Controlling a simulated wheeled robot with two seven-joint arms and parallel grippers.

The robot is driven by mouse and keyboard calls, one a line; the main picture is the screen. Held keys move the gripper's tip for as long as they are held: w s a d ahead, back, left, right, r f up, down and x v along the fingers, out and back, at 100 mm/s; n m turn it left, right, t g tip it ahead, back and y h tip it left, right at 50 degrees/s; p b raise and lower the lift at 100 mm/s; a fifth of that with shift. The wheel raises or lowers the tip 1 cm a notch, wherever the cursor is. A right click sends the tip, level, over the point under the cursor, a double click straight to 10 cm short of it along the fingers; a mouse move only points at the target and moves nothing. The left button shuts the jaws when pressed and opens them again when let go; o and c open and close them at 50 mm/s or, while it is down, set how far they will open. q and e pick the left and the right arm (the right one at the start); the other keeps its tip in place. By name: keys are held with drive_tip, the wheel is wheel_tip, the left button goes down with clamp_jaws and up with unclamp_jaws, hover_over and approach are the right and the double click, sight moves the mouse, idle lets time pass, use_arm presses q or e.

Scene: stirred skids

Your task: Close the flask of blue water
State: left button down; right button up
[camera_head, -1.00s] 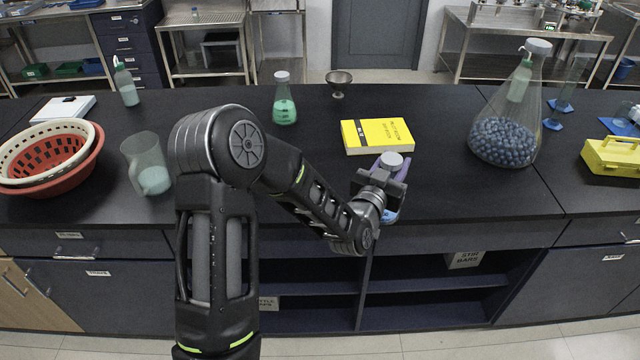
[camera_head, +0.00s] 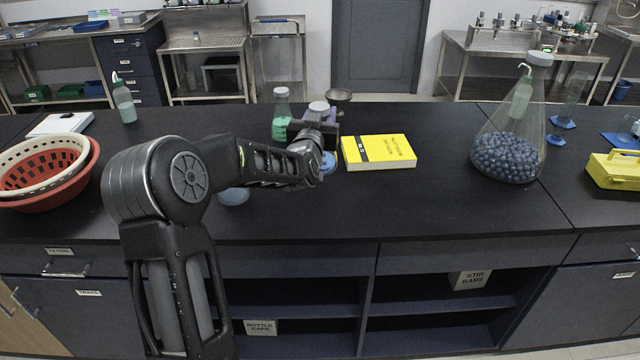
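A flask with blue at its base (camera_head: 328,163) shows at my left gripper (camera_head: 318,132), just left of the yellow book. My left gripper is shut around its upper part, and the dark hand hides most of its body. A round grey-white top (camera_head: 318,107) shows above the gripper; I cannot tell whether it is a cap seated on the neck. I cannot tell whether the flask touches the bench. My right gripper is not in view.
A flask of green liquid (camera_head: 281,120) and a metal bowl (camera_head: 339,96) stand close behind the gripper. The yellow book (camera_head: 378,152) lies to the right. A pale blue base (camera_head: 233,196) shows below my arm. The bench's front middle is clear.

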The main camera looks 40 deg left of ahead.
use_arm(q)
drive_tip(key=shift+f+p, duration=0.55)
drive_tip(key=shift+f, duration=2.15)
wheel_tip(320, 180, down, 4)
drive_tip(key=shift+r+p, duration=0.15)
drive_tip(key=shift+p, duration=0.4)
drive_tip(key=shift+f, duration=0.25)
drive_tip(key=shift+f, duration=0.15)
drive_tip(key=c, duration=0.9)
unclamp_jaws()
